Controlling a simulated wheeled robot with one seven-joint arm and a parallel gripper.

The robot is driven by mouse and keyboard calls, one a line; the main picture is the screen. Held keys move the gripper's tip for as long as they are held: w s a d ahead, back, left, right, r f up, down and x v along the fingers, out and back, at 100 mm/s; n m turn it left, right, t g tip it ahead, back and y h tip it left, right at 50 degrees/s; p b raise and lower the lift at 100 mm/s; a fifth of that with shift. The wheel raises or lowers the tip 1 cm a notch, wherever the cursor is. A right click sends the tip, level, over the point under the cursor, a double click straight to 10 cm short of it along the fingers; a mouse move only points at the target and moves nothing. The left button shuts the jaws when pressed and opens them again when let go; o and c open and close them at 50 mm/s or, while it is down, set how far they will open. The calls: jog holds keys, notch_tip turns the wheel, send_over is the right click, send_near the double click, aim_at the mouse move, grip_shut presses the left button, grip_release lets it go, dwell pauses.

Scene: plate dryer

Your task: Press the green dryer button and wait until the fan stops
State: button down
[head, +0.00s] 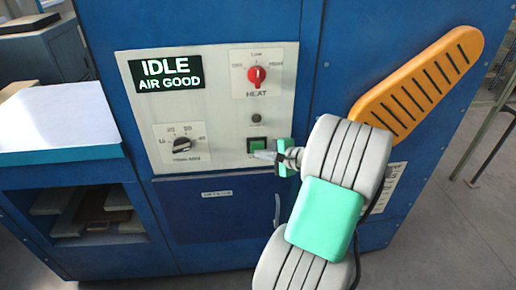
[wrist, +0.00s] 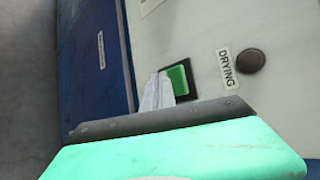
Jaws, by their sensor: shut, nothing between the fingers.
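The green dryer button (head: 257,145) sits in a dark square frame on the white control panel (head: 216,90) of the blue machine. The wrist view shows the same green button (wrist: 179,79), partly covered by my fingers. My gripper (head: 258,155) is shut and empty, with its fingertips at the lower edge of the button. In the wrist view my fingertips (wrist: 158,80) overlap the button's edge; I cannot tell whether they touch it. The display (head: 166,73) reads "IDLE AIR GOOD". A round dark "DRYING" lamp (wrist: 250,61) beside the button looks unlit. The fan is not identifiable.
A red heat knob (head: 257,75) is above the button, and a black dial (head: 182,144) is to its left. A slotted orange piece (head: 420,84) is at the right. A white-topped surface (head: 57,118) and open shelf are at the left.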

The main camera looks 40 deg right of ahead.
jog(key=shift+w+d, duration=0.35)
jog(key=shift+w, duration=0.2)
dwell(0.7)
jog(key=shift+s, duration=0.1)
jog(key=shift+s+a+p, duration=0.35)
jog(key=shift+s+a, duration=0.2)
jog(key=shift+s, duration=0.1)
jog(key=s+a, duration=0.1)
jog(key=s+a+p, duration=0.1)
jog(key=s, duration=0.2)
jog(key=shift+s+a, duration=0.1)
jog(key=shift+a, duration=0.3)
dwell(0.7)
